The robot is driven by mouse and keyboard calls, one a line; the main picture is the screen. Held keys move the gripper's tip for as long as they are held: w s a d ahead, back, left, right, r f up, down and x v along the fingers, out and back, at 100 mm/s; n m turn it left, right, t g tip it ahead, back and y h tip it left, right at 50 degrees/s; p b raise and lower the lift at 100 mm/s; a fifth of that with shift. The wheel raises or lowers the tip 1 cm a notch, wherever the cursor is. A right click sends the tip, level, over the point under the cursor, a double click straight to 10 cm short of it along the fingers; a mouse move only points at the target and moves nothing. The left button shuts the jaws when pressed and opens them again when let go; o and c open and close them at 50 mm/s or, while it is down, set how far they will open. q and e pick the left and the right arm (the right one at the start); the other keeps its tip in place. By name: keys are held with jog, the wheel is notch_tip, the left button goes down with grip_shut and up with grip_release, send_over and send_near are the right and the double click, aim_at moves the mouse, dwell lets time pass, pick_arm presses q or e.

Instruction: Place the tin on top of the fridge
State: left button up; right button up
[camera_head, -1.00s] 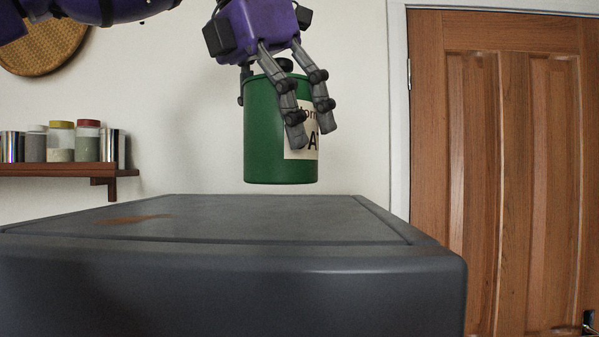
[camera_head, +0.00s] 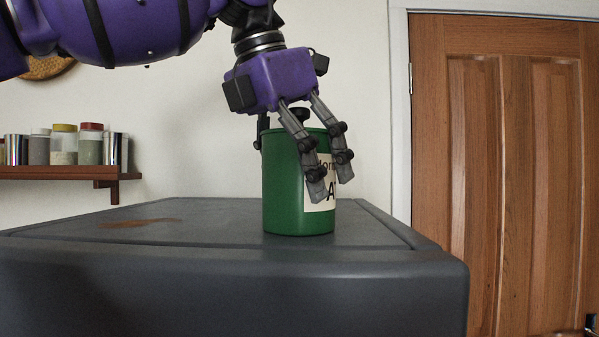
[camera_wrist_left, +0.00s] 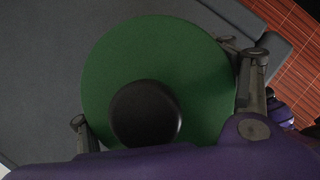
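The green tin (camera_head: 284,190) with a black knob and a cream label is upright at the right part of the grey fridge top (camera_head: 210,232). Its base appears to touch the surface. In the left wrist view the tin's round green lid (camera_wrist_left: 150,55) and black knob (camera_wrist_left: 145,113) lie between the fingers (camera_wrist_left: 165,110). The label is partly hidden by the fingers.
A rusty patch (camera_head: 140,222) marks the left of the fridge top, which is otherwise clear. A wooden shelf (camera_head: 60,172) with several jars hangs on the left wall. A wooden door (camera_head: 500,170) stands at the right.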

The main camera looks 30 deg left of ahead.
aim_at(272, 129)
pick_arm(q)
jog(key=shift+o, duration=1.4)
jog(key=shift+a, duration=0.1)
jog(key=shift+s+r, duration=0.15)
jog(key=shift+r, duration=0.4)
jog(key=p+v, duration=0.1)
jog(key=v, duration=1)
jog(key=shift+s, duration=0.1)
